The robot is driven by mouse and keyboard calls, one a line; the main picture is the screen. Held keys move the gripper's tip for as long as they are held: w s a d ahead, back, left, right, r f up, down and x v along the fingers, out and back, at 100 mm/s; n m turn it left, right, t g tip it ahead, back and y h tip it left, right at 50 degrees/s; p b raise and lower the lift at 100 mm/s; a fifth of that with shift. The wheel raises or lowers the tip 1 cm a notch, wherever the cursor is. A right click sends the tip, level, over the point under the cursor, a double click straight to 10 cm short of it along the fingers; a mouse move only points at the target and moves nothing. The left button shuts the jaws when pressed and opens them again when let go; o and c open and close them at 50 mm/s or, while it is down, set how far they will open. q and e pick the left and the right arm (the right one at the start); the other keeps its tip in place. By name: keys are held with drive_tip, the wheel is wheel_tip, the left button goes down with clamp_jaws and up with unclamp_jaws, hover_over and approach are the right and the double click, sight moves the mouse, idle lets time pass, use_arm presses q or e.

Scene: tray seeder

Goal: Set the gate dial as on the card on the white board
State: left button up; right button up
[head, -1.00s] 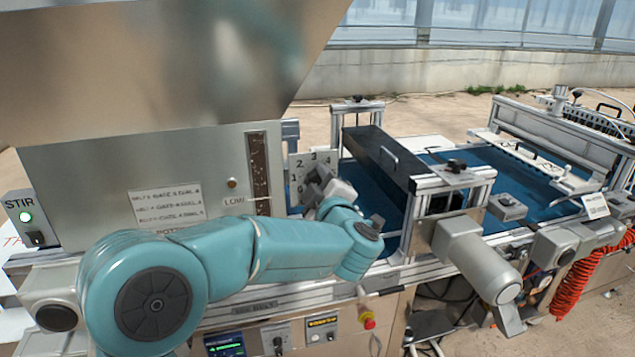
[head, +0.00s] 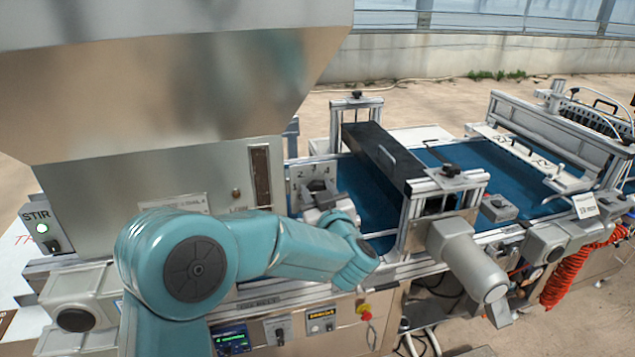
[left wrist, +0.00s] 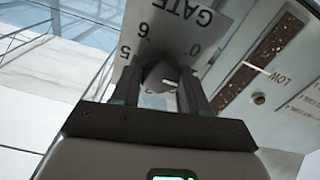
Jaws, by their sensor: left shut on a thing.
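The gate dial is a pale plate (head: 296,178) with black numbers, beside the hopper in the head view. In the left wrist view the plate (left wrist: 205,15) reads GATE, with 5, 6 and 0 visible. Its grey knob (left wrist: 160,77) sits between the fingers of my left gripper (left wrist: 160,90), which is shut on it. My left gripper (head: 322,198) covers the dial's lower part in the head view. I cannot tell which number the knob points to. A white surface (head: 18,262) with red writing shows at the left edge; no card on it is readable. My right gripper is not in view.
The steel hopper (head: 110,185) stands left of the dial, with a sight window (head: 261,175) on its face. A blue belt (head: 510,180) runs right under a dark cover (head: 376,150). The STIR switch box (head: 40,228) has a lit green lamp.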

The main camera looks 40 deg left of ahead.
use_arm(q)
drive_tip(key=m+p, duration=0.3)
drive_tip(key=m, duration=0.2)
drive_tip(key=shift+r+p, duration=0.15)
drive_tip(key=shift+p, duration=0.25)
drive_tip(key=shift+m+p, duration=0.9)
drive_tip(key=shift+m, duration=0.8)
drive_tip(key=shift+d, duration=0.1)
drive_tip(key=o, duration=1.1)
drive_tip(key=shift+c, duration=0.2)
